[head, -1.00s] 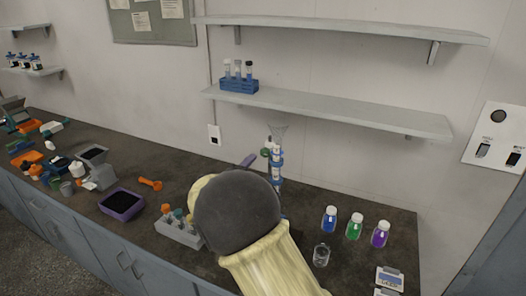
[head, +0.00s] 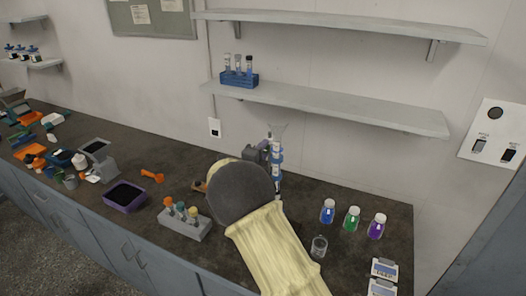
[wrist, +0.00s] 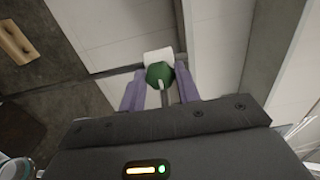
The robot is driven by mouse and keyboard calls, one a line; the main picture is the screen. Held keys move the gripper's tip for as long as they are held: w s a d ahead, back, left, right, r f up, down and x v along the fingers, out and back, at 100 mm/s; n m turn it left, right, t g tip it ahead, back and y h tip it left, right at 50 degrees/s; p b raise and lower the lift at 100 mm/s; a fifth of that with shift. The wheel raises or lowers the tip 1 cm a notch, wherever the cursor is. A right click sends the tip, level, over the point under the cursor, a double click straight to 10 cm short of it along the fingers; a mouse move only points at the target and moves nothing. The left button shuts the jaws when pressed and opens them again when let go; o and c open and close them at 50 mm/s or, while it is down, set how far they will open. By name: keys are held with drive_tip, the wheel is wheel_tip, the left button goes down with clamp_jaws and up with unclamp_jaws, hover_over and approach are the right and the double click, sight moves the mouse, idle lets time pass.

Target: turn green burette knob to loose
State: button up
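The green burette knob (wrist: 160,74) shows in the wrist view as a round green piece with a pale bar, in front of a white part. The two purple fingers of my gripper (wrist: 160,84) lie close on either side of it. I cannot tell whether they press on it. In the head view the burette (head: 277,155) stands upright at the back of the bench, with blue clamps and a funnel-shaped top. My gripper (head: 262,152) is just left of it, and my forearm hides the lower part. The knob is hidden in the head view.
A glass beaker (head: 319,246) and blue, green and purple bottles (head: 352,219) stand to the right. A grey rack (head: 184,226) with colored-top tubes stands left of my arm. A shelf (head: 330,106) with a blue tube rack (head: 240,79) is above.

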drive_tip(key=c, duration=0.4)
drive_tip(key=shift+f, duration=0.1)
drive_tip(key=shift+f+n+b, duration=0.1)
drive_tip(key=shift+n+b, duration=0.5)
drive_tip(key=shift+n, duration=0.1)
drive_tip(key=shift+n+b, duration=0.55)
drive_tip(key=shift+n, duration=1.05)
drive_tip(key=o, duration=0.9)
drive_tip(key=shift+o, duration=0.2)
